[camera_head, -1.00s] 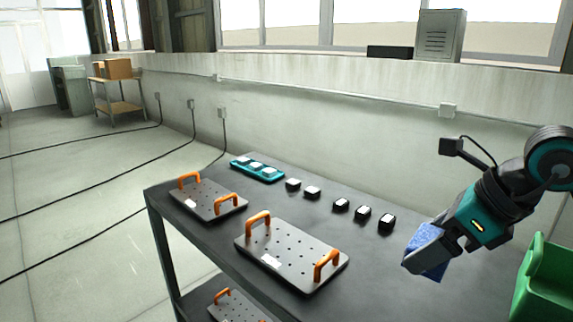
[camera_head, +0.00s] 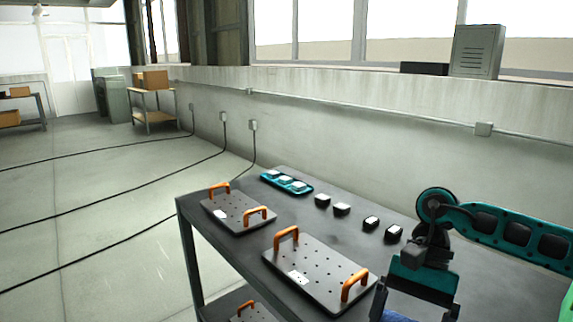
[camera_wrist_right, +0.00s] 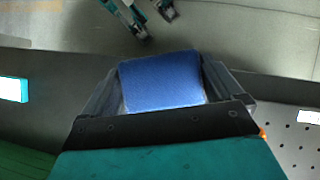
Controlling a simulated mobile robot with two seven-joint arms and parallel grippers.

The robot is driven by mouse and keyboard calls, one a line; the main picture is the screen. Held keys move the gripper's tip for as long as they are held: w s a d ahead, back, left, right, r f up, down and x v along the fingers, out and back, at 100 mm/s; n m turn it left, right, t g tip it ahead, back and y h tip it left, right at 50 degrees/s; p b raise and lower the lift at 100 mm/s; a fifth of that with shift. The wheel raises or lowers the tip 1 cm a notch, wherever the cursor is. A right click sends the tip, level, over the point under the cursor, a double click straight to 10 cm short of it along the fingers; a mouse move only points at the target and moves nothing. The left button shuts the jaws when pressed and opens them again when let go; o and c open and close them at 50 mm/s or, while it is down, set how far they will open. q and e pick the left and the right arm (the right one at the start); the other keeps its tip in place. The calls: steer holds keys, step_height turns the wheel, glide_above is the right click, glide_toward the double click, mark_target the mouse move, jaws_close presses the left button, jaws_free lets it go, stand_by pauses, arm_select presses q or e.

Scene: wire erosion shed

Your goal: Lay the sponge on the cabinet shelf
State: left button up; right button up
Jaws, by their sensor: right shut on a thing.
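The blue sponge (camera_wrist_right: 160,80) sits between the two fingers of my right gripper (camera_wrist_right: 160,88) in the right wrist view, and the gripper is shut on it. In the head view my right gripper (camera_head: 415,308) is at the bottom right, pointing down at the table's near side. Only a sliver of the sponge (camera_head: 398,317) shows there. Teal and dark parts that look like my left gripper (camera_wrist_right: 147,18) show at the top of the wrist view; its jaws are unclear. A green-grey cabinet (camera_head: 112,92) stands far back at left; no shelf in it can be made out.
The dark table (camera_head: 345,235) holds two perforated plates (camera_head: 318,272) with orange handles, a teal tray (camera_head: 287,183) and several small blocks (camera_head: 342,209). A wooden-topped cart (camera_head: 153,112) with boxes stands far back. Cables (camera_head: 120,205) cross the otherwise open floor at left.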

steer(key=n, duration=0.1)
steer(key=n+h, duration=0.1)
steer(key=n, duration=0.1)
steer(key=shift+w+d+f+n+g+h, duration=0.15)
steer(key=shift+f+n+g+h, duration=0.1)
steer(key=shift+n+g+h, duration=0.15)
steer(key=n+h, duration=0.1)
steer(key=d+n, duration=0.1)
steer(key=n, duration=0.1)
steer(key=shift+w+f+h, duration=0.1)
steer(key=shift+h, duration=0.3)
